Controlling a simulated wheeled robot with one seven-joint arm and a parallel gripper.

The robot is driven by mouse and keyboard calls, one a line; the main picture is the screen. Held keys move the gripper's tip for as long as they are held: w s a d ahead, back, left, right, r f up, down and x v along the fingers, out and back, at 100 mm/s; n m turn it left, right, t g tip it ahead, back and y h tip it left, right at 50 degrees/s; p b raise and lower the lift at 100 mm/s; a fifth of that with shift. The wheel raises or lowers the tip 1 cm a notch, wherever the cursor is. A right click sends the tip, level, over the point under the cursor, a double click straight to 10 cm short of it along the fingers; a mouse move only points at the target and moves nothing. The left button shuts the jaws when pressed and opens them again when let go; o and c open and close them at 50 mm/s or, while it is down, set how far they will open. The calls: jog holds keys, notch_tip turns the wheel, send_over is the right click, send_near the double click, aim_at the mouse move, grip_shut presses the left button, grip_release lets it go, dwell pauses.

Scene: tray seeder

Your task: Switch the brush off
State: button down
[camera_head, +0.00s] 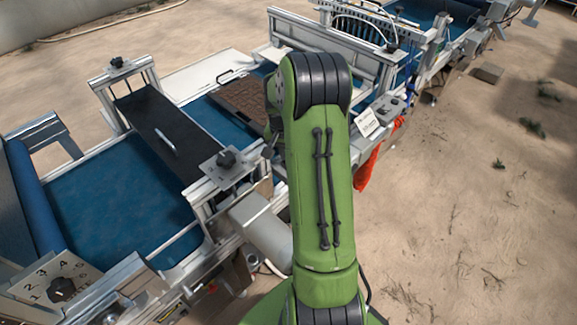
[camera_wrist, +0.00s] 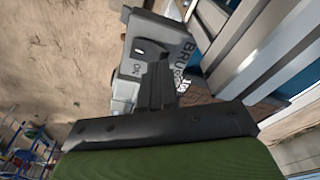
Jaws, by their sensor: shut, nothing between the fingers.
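In the wrist view a grey switch box (camera_wrist: 136,28) carries large letters beginning "BRU" and a smaller "ON" mark on its face. A small light-and-dark part on that face looks like the switch, but its position is not clear. My gripper (camera_wrist: 158,66) is shut and empty, its dark fingers pointing at the box and overlapping part of its face. I cannot tell whether the fingertips touch it. In the head view my green arm hides the gripper. A small grey control box (camera_head: 391,107) shows just right of the arm; its lettering is too small to read.
A white label plate (camera_head: 368,123) and an orange-red cloth (camera_head: 366,168) are beside the arm on the machine's side. A blue belt (camera_head: 115,205), a brown tray (camera_head: 238,98) and a numbered dial panel (camera_head: 62,290) lie to the left. Open sandy ground is at the right.

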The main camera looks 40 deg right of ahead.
jog(key=shift+s+f+b, duration=0.1)
jog(key=shift+f+b, duration=0.45)
jog(key=shift+f, duration=0.2)
jog(key=shift+r, duration=0.1)
notch_tip(320, 180, up, 7)
jog(key=p, duration=0.4)
jog(key=shift+p, duration=0.4)
